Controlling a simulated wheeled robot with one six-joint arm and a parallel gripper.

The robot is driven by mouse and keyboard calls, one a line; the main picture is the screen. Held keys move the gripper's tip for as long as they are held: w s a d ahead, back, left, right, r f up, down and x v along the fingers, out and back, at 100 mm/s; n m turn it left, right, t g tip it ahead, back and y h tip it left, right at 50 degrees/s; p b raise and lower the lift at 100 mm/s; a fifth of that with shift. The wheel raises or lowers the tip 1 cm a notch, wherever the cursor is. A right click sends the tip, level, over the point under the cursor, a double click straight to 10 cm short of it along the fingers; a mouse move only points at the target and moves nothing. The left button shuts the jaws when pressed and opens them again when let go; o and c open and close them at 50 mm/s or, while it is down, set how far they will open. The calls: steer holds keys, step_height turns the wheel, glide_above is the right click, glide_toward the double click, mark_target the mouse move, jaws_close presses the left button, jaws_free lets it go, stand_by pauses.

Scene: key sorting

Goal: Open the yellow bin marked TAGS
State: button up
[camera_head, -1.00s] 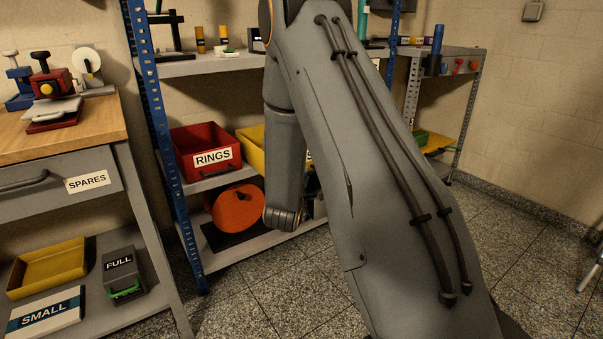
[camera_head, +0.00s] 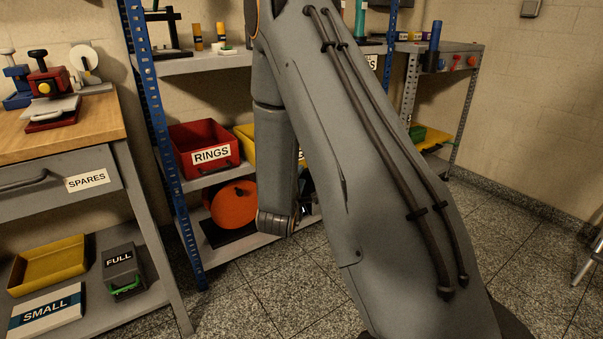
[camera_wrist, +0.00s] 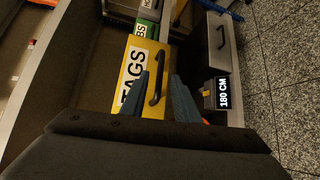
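The yellow bin marked TAGS (camera_wrist: 134,68) is in the middle of the wrist view, its front face and black handle (camera_wrist: 155,85) turned toward me. Its label reads sideways. My gripper (camera_wrist: 159,75) is open, its two blue-grey fingers apart, with the handle showing in the gap between them. I cannot tell whether either finger touches the handle. In the head view a yellow bin (camera_head: 246,142) stands on the middle shelf, right of the red RINGS bin, mostly hidden behind my arm. My gripper is largely hidden there.
The red RINGS bin (camera_head: 203,148) is beside the yellow one. An orange reel (camera_head: 234,205) sits on the shelf below. A blue shelf upright (camera_head: 160,130) stands at the left. In the wrist view a 180 CM box (camera_wrist: 220,93) and a grey drawer (camera_wrist: 216,45) lie right.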

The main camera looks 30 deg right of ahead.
steer(key=shift+p+v, duration=0.45)
steer(key=shift+v, duration=1.75)
